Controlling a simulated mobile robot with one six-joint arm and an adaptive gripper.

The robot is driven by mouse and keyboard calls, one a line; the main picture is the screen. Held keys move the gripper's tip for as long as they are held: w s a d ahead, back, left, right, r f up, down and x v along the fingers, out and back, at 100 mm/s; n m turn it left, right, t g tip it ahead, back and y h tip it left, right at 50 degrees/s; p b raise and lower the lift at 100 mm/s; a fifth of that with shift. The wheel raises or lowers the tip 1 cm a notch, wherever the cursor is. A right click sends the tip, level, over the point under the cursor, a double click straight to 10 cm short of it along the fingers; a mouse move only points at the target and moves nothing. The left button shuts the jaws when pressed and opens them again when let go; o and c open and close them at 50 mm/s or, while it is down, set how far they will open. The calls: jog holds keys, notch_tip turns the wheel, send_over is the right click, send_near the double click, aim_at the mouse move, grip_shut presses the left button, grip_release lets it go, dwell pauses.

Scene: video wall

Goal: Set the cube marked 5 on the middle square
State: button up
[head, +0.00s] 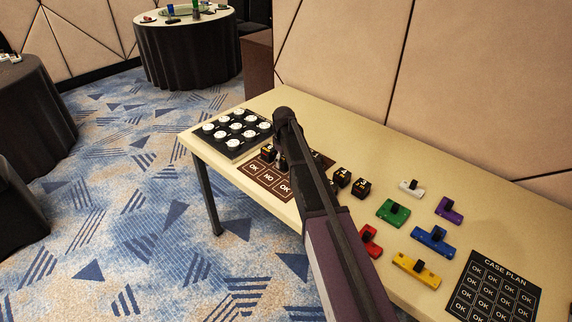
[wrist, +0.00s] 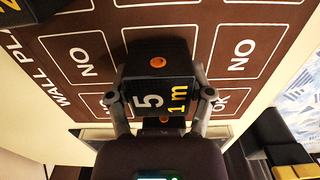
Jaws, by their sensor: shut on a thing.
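The cube marked 5 (wrist: 149,98) is black, with an orange dot and a yellow "1 m" on it. My gripper (wrist: 160,95) is shut on it, one finger on each side. Below it is the brown wall plan board (wrist: 110,15), with outlined squares reading NO and OK. The cube covers most of the middle square, between two NO squares; I cannot tell whether it touches the board. In the head view my gripper (head: 281,163) is over the board (head: 249,181), and my arm hides part of both.
Another black cube (head: 268,152) stands on the board, left of my gripper. Two more cubes (head: 342,177) (head: 361,188) stand right of my arm. A button panel (head: 233,151) lies at the left. Coloured handled blocks (head: 393,212) and a case plan (head: 480,300) lie at the right.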

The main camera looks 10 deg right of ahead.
jog(key=shift+f, duration=0.15)
jog(key=o, duration=1.1)
jog(key=shift+o, duration=0.2)
notch_tip(320, 180, up, 12)
jog(key=p, duration=1.2)
dwell(0.4)
jog(key=shift+s, duration=0.25)
jog(key=s+m, duration=0.7)
jog(key=s, duration=2.1)
jog(key=shift+s+d, duration=0.4)
